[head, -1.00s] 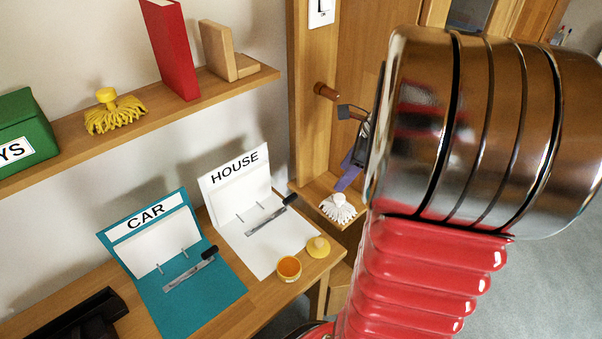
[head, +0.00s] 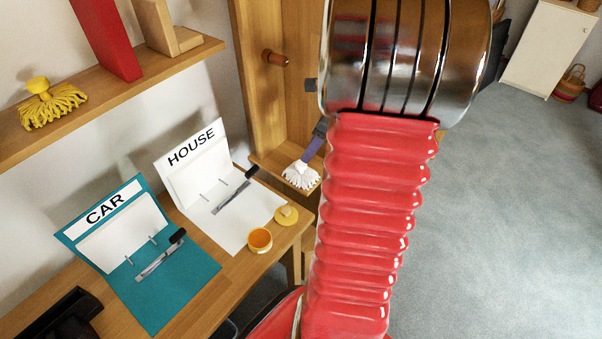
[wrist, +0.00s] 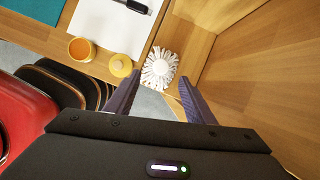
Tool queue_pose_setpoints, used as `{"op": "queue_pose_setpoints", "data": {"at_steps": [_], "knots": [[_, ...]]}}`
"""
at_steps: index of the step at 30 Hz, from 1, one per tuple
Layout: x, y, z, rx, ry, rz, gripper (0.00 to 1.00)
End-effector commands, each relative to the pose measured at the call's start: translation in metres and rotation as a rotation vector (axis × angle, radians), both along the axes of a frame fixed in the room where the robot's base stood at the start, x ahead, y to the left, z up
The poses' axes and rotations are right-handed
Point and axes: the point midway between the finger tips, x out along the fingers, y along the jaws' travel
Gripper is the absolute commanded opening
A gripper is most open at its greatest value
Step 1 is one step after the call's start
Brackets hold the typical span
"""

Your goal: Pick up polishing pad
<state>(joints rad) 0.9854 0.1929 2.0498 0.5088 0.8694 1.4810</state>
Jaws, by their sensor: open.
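A white, round, fringed pad (head: 301,175), the likeliest polishing pad, lies on a small wooden ledge beyond the table's right end. It also shows in the wrist view (wrist: 160,69), just ahead of the fingertips. My gripper (wrist: 159,78) is open with two purple-grey fingers, one on each side of the line to the pad. I cannot tell whether a finger touches it. In the head view, one finger (head: 313,147) shows just above the pad, and my arm hides the rest of the gripper.
Wooden panels (wrist: 262,75) stand close on the right. The table holds an open orange tin (head: 260,240), a yellow lid (head: 286,215), a white HOUSE binder (head: 195,160) and a teal CAR binder (head: 190,295). A yellow fringed pad (head: 50,104) sits on the shelf.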

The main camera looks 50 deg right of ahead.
Motion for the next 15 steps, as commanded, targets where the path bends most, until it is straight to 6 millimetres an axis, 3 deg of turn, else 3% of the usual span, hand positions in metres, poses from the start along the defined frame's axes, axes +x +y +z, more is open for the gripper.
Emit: {"op": "queue_pose_setpoints", "data": {"at_steps": [7,15], "knots": [[0.013,0.006,-0.035,0.003,0.001,0.002,0.49],[0.017,0.006,-0.044,0.000,0.000,0.001,0.49]]}}
